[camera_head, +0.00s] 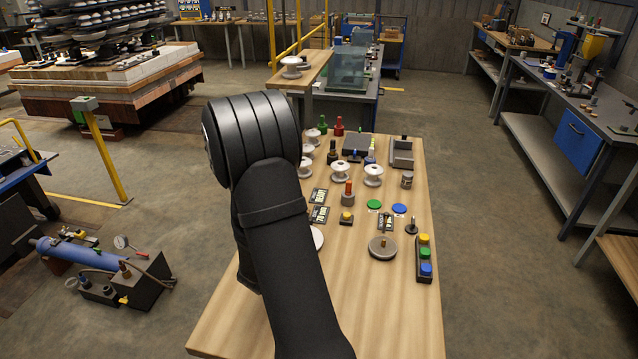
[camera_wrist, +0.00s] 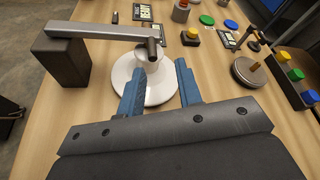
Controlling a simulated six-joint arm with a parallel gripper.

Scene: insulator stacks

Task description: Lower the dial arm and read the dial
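In the wrist view a grey metal arm (camera_wrist: 105,34) reaches right from a dark block (camera_wrist: 60,62). A small dark cylinder (camera_wrist: 152,46) is at its free end. This is probably the dial arm, but no dial face shows. Its end is above a white round insulator (camera_wrist: 158,92) on the wooden table. My gripper (camera_wrist: 160,68) is open, with its blue fingers apart above the white disc and nothing held between them. In the head view my own black arm hides the gripper and the fixture. Only an edge of the white disc (camera_head: 317,238) shows.
A round grey disc with a peg (camera_head: 382,249), a button box (camera_head: 424,258), a yellow button (camera_head: 346,217) and green (camera_head: 374,204) and blue (camera_head: 399,208) pads are right of my arm. White insulators (camera_head: 373,175) stand farther back. The table's front right is clear.

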